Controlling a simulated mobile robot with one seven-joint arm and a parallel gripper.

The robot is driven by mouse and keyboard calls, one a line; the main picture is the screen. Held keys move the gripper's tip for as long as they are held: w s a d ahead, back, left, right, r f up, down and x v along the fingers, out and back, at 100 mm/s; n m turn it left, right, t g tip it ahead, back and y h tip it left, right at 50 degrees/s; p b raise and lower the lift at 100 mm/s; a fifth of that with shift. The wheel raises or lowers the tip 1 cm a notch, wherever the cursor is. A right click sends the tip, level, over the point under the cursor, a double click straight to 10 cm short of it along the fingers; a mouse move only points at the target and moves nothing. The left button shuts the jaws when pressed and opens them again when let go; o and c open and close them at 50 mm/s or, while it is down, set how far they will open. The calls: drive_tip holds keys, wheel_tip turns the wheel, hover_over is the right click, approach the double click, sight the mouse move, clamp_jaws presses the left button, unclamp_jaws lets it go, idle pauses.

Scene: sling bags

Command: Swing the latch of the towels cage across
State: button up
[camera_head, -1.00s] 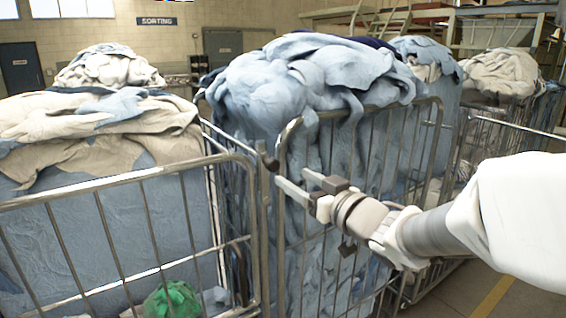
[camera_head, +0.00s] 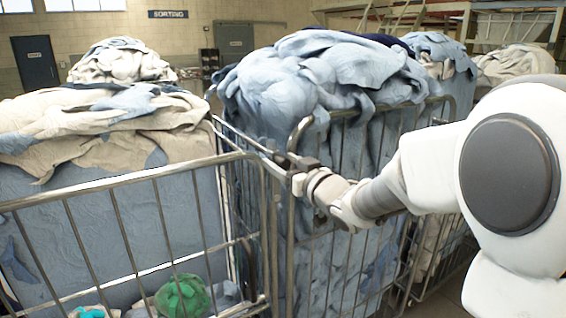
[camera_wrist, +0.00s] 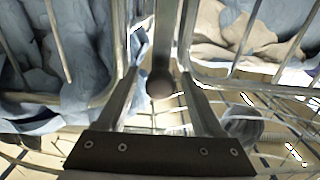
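The towels cage (camera_head: 345,235) is a metal wire cage heaped with blue towels (camera_head: 310,75) in the middle of the head view. Its front-left corner post stands close to the post of the left cage. A thin latch bar (camera_head: 262,150) appears to lie near the top of this corner, partly hidden by my gripper. My gripper (camera_head: 285,162) reaches in from the right to that corner. In the wrist view my gripper (camera_wrist: 158,80) has its two fingers apart, with a dark rounded bar end (camera_wrist: 160,84) between them. I cannot tell whether either finger touches it.
A left cage (camera_head: 130,178) holds beige and blue cloth, with a green bundle (camera_head: 182,296) low inside. More heaped cloth (camera_head: 515,62) stands behind on the right. The cage posts leave only a narrow gap at my gripper.

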clamp_jaws()
idle(1.3)
